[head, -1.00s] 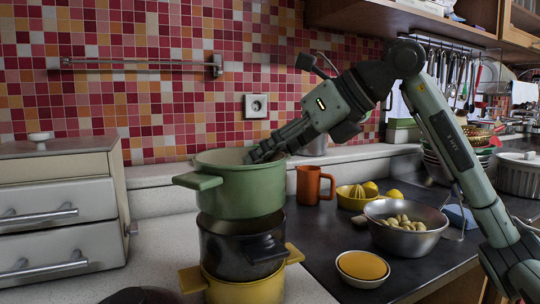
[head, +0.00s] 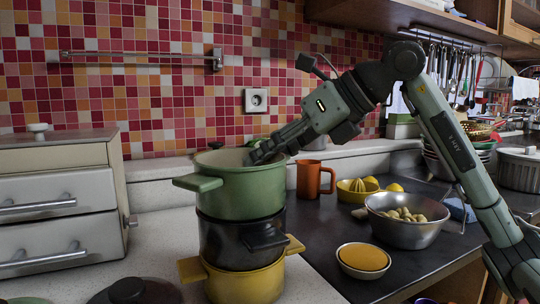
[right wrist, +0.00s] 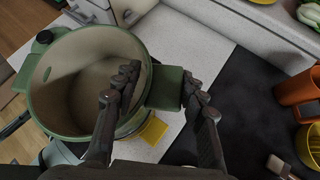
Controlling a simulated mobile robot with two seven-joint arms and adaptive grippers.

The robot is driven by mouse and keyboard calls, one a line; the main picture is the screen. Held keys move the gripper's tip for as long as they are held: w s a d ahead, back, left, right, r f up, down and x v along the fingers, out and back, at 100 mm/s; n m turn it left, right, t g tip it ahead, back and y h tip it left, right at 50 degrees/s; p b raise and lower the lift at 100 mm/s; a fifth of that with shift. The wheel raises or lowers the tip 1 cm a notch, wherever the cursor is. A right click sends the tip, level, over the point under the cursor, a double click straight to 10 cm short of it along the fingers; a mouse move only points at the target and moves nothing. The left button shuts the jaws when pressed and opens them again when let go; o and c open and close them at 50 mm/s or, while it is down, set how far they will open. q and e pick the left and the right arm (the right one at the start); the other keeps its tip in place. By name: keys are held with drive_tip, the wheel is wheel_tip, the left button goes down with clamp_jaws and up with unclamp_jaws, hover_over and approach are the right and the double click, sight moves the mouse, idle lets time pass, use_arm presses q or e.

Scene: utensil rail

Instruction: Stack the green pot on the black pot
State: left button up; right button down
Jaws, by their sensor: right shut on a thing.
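The green pot (head: 240,190) is upright directly above the black pot (head: 240,240), roughly lined up with it. Its base covers the black pot's rim, so I cannot tell whether it is fully seated. The black pot sits on a yellow pot (head: 243,281). My right gripper (head: 257,155) is shut on the green pot at its right side. In the right wrist view, one finger is inside the green pot (right wrist: 95,75) and the other is beyond its side handle (right wrist: 165,88). My left gripper is not in view.
A grey drawer unit (head: 57,190) stands left of the pots. Dark lids (head: 130,292) lie at the front edge. Right of the pots are an orange mug (head: 311,179), a bowl of yellow food (head: 363,258) and a steel bowl (head: 408,233). The tiled wall is behind.

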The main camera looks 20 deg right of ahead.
drive_tip(key=shift+f, duration=0.1)
drive_tip(key=c, duration=0.8)
unclamp_jaws()
drive_tip(key=v, duration=1.2)
drive_tip(key=shift+s, duration=0.1)
